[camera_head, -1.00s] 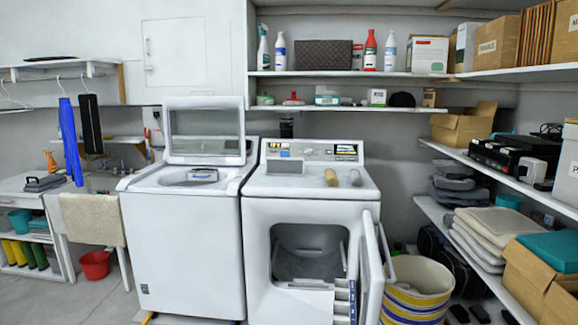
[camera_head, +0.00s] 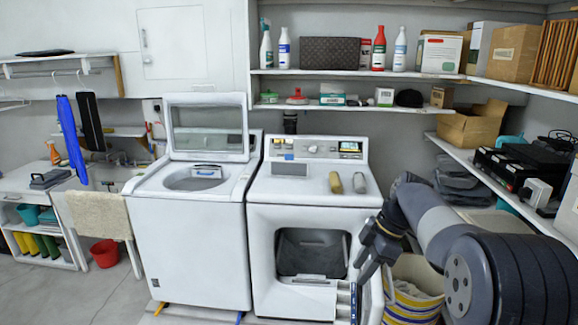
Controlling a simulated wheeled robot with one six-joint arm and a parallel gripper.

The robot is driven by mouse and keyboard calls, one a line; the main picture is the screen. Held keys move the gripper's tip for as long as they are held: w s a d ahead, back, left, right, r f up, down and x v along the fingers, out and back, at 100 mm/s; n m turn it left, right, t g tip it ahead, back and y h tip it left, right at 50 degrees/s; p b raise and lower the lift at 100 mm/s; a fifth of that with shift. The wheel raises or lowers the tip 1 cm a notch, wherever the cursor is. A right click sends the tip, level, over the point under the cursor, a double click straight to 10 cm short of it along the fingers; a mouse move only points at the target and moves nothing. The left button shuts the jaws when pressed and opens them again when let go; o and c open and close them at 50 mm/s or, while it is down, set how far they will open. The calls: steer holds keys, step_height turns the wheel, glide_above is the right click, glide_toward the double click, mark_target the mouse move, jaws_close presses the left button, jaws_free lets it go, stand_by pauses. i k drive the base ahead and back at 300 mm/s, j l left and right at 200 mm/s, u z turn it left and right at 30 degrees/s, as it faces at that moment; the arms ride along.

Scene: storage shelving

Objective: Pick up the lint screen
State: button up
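The white dryer (camera_head: 258,230) stands right of the top-load washer, with its front door open to the right. A flat grey rectangular piece (camera_head: 289,169) lies on its top by the control panel; it may be the lint screen, but I cannot tell for sure. The dark drum opening (camera_head: 312,254) shows below. My gripper (camera_head: 360,272) points down and left in front of the dryer's right side, near the open door, apart from the grey piece. Its fingers are dark and small, so I cannot tell whether they are open. I see nothing held.
A tan roll (camera_head: 335,182) and a grey roll (camera_head: 359,183) lie on the dryer top. The washer (camera_head: 187,240) has its lid raised. A striped basket (camera_head: 413,290) stands right of the door. Shelves with bottles and boxes (camera_head: 515,49) line the back and right.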

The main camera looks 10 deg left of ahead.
mark_target(288, 167)
steer(key=i+j+z, duration=0.1)
steer(key=i+j, duration=0.6)
steer(key=i, duration=0.3)
steer(key=i+j, duration=0.75)
steer(key=i, duration=0.2)
steer(key=i+j+z, duration=0.15)
steer(key=i+j, duration=0.6)
steer(key=i, duration=0.25)
